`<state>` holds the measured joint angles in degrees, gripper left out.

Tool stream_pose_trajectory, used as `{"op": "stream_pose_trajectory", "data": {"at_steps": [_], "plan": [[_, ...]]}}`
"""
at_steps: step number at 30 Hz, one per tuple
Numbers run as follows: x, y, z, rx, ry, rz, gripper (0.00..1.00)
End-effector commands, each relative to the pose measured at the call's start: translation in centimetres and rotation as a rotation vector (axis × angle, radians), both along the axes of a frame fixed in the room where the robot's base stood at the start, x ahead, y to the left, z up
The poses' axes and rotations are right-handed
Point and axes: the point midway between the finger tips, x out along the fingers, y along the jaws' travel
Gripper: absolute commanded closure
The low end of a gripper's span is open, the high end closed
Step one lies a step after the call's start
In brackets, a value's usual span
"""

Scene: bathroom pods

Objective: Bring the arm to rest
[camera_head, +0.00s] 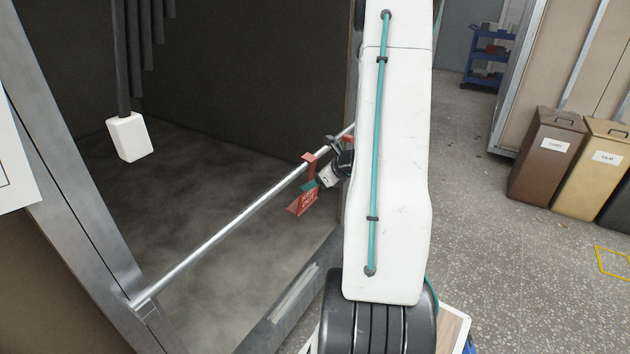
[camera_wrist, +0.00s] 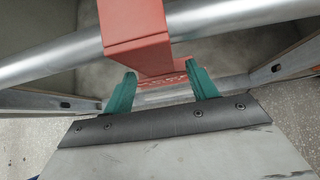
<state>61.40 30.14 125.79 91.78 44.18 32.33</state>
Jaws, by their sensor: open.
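My gripper (camera_wrist: 162,86) shows two teal fingers standing apart in the wrist view. A red sign (camera_wrist: 136,30) hooked over a metal bar (camera_wrist: 235,18) is just beyond the fingertips, its lower part in line with the gap. I cannot tell whether the fingers touch it. In the head view my gripper (camera_head: 312,186) is small and close beside the red sign (camera_head: 302,203), which hangs from the bar (camera_head: 225,215) across the pod opening. The white arm link partly hides the bar's right end.
The pod's metal frame (camera_head: 75,190) stands at the left. A white block (camera_head: 129,136) hangs inside on a dark post. Brown (camera_head: 546,155) and tan (camera_head: 594,168) bins and a blue cart (camera_head: 489,55) stand at the right.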

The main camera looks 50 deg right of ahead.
Motion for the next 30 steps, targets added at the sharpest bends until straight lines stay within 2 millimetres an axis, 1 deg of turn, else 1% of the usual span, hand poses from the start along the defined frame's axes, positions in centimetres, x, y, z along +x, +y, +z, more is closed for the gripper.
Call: {"op": "stream_pose_trajectory", "data": {"at_steps": [2, 9, 12, 15, 19, 26, 28, 30], "plan": [[-0.6, -0.2, 0.6, -0.003, -0.001, -0.003, 0.42], [-3.8, -0.4, 3.3, -0.003, -0.002, -0.004, 0.42], [-4.8, -0.5, 4.2, -0.003, -0.001, -0.003, 0.42], [-5.5, -0.5, 4.7, 0.0, -0.001, -0.002, 0.42], [-5.8, -0.5, 4.9, 0.0, -0.001, -0.001, 0.42], [-5.7, -0.4, 4.9, -0.018, -0.005, 0.019, 0.42], [-5.9, 0.5, 4.8, -0.047, -0.005, 0.094, 0.42], [-6.4, 2.1, 4.4, -0.074, 0.004, 0.201, 0.42]]}}
